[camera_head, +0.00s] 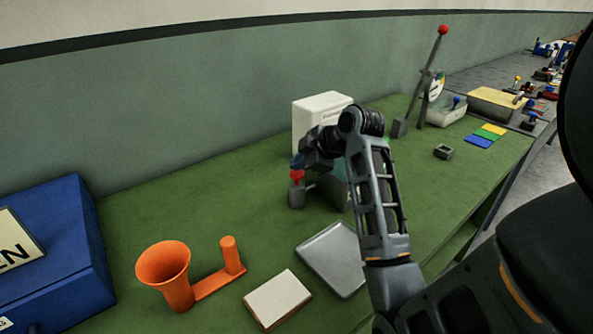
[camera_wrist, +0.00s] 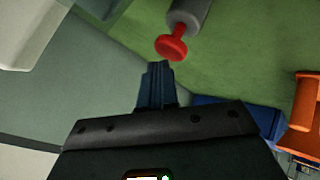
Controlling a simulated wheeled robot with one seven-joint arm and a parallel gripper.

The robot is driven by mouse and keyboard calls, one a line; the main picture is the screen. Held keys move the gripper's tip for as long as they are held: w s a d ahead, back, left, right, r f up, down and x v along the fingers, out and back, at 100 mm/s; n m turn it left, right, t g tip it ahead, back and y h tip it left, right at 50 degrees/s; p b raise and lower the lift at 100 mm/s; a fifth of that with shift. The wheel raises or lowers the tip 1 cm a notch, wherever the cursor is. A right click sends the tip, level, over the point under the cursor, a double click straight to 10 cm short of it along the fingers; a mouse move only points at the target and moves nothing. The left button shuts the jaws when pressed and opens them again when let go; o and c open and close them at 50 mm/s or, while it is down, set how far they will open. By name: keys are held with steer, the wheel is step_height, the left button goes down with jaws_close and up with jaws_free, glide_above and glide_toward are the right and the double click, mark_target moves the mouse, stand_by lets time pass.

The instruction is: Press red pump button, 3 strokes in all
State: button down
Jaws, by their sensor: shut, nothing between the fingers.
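The red pump button (camera_head: 297,175) tops a grey pump cylinder (camera_head: 296,198) on the green bench. In the wrist view the red button (camera_wrist: 171,48) is a round knob on a red stem out of the grey cylinder (camera_wrist: 188,14). My gripper (camera_head: 297,163) points down just above the button in the head view. In the wrist view the shut blue-grey fingers (camera_wrist: 157,66) end right beside the button's edge, with nothing between them. I cannot tell whether they touch it. My wrist and arm hide part of the pump's body.
A white box (camera_head: 318,108) stands behind the pump. A grey tray (camera_head: 334,258), a white-topped block (camera_head: 278,299), an orange funnel piece (camera_head: 165,264) and a blue box (camera_head: 60,250) stand nearer. A red-knobbed lever (camera_head: 432,75) rises at the back. Bare green bench (camera_head: 230,190) lies left of the pump.

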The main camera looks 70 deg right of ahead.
mark_target(299, 174)
steer(key=shift+r+p, duration=2.55)
steer(key=shift+r, duration=0.35)
steer(key=shift+a+f, duration=0.1)
steer(key=shift+f, duration=0.1)
steer(key=s+a+f+m, duration=0.1)
steer(key=a+f, duration=0.2)
steer(key=a, duration=0.5)
steer(key=s+a+f+m+t, duration=0.1)
steer(key=a+f, duration=0.3)
steer(key=a, duration=0.4)
steer(key=s+a+f+m+t, duration=0.1)
steer(key=a+f, duration=0.3)
steer(key=a, duration=0.4)
steer(key=shift+s+a+m+h, duration=0.15)
steer(key=shift+s+m+h, duration=0.15)
steer(key=shift+s+m, duration=0.25)
steer(key=s+a+r+t+y, duration=0.2)
steer(key=s+a+r, duration=0.3)
steer(key=s+a, duration=0.2)
steer(key=s+a+r+t+y, duration=0.1)
steer(key=s+a+r+t, duration=0.1)
steer(key=s+a+r, duration=0.4)
steer(key=s+a+m, duration=0.1)
steer(key=s, duration=0.3)
steer(key=shift+s+a+y, duration=0.15)
steer(key=shift+a+y, duration=0.1)
steer(key=shift+y, duration=0.15)
